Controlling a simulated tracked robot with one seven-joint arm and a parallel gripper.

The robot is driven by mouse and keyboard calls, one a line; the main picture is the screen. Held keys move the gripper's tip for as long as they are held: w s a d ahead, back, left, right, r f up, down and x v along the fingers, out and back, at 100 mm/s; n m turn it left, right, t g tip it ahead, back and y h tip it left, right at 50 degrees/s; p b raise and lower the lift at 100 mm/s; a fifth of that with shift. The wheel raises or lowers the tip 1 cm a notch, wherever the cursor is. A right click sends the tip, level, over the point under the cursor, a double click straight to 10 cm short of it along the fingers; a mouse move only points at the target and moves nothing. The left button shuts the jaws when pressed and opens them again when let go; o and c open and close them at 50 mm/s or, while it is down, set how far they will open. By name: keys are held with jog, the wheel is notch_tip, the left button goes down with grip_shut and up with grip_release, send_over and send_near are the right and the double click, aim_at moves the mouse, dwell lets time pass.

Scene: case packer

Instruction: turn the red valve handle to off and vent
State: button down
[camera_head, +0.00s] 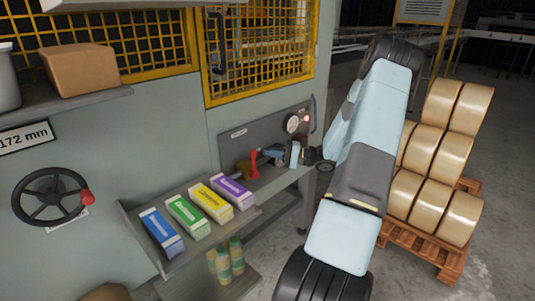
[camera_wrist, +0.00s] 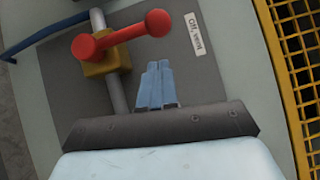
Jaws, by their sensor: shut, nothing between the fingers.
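The red valve handle (camera_wrist: 122,36) is in the wrist view, on a brass-coloured valve body (camera_wrist: 105,64) on a grey pipe. The handle lies across the pipe, its ball end pointing toward a white label reading "Off, vent" (camera_wrist: 194,34). In the head view the handle (camera_head: 254,160) shows small and red on the grey panel, left of my gripper. My gripper (camera_wrist: 157,66) has its blue fingers together, with nothing between them. In the wrist picture the fingertips are just below the handle's ball end, with a visible gap.
A round gauge (camera_head: 292,124) and a lit red lamp (camera_head: 306,118) are on the panel. Several coloured cartons (camera_head: 209,202) lie on a shelf to the left. A black handwheel (camera_head: 49,197) is on the far-left wall. Tape rolls on a wooden pallet (camera_head: 421,246) stand at right.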

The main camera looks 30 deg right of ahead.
jog(key=w+v, duration=0.1)
jog(key=v, duration=1)
jog(key=s+a+r+n+g+h, duration=0.3)
jog(key=a+r+g, duration=0.25)
jog(key=a, duration=0.55)
jog(key=s+a+r+n+g+h, duration=0.25)
jog(key=a+r+g, duration=0.35)
jog(key=a, duration=0.5)
jog(key=s+a+r+n+t+h, duration=0.1)
jog(key=s+a+r+t+h, duration=0.1)
jog(key=s, duration=0.4)
jog(key=s+a+r+t+h, duration=0.2)
jog(key=s+a+r+h, duration=0.2)
jog(key=s+r, duration=0.2)
jog(key=s+a+r+n+t+h, duration=0.1)
jog(key=s+a+r+t+h, duration=0.1)
jog(key=s, duration=0.6)
notch_tip(320, 180, up, 3)
jog(key=shift+a+r+n+h, duration=0.1)
jog(key=shift+a+n+h, duration=0.25)
jog(key=shift+a+h, duration=0.5)
jog(key=shift+s+d, duration=0.1)
jog(key=shift+d, duration=0.05)
